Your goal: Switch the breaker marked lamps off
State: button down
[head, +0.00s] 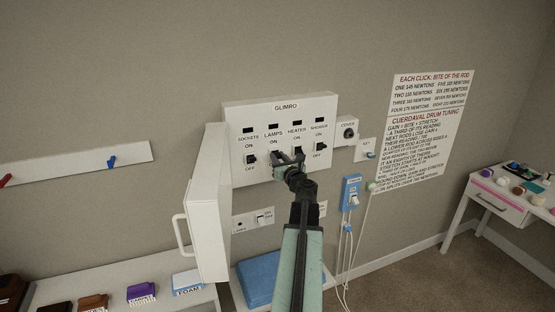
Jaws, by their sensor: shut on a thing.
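My gripper (286,159) is at the panel, shut on what looks like the lamps lever. The fingertips overlap the lever, and its exact position is hard to see. The OFF marks under lamps and heater are hidden.
The heater breaker (298,151) is close to my gripper's right side. The sockets breaker (250,159) and shower breaker (320,146) flank them. The open door (208,205) stands out at left. A blue switch box (352,192) with hanging cords is at lower right.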

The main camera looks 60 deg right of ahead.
jog(key=shift+f+t+b, duration=0.4)
jog(key=shift+f+b, duration=0.1)
jog(key=shift+b, duration=0.7)
jog(key=shift+h+b, duration=0.3)
jog(key=shift+b, duration=0.25)
jog(key=shift+f+t+b, duration=0.35)
jog(key=shift+t+b, duration=0.05)
jog(key=shift+b, duration=0.45)
jog(key=t+h+b, duration=0.1)
jog(key=h+b, duration=0.1)
jog(key=b, duration=0.3)
jog(key=shift+t, duration=0.4)
jog(key=c, duration=1.2)
grip_release()
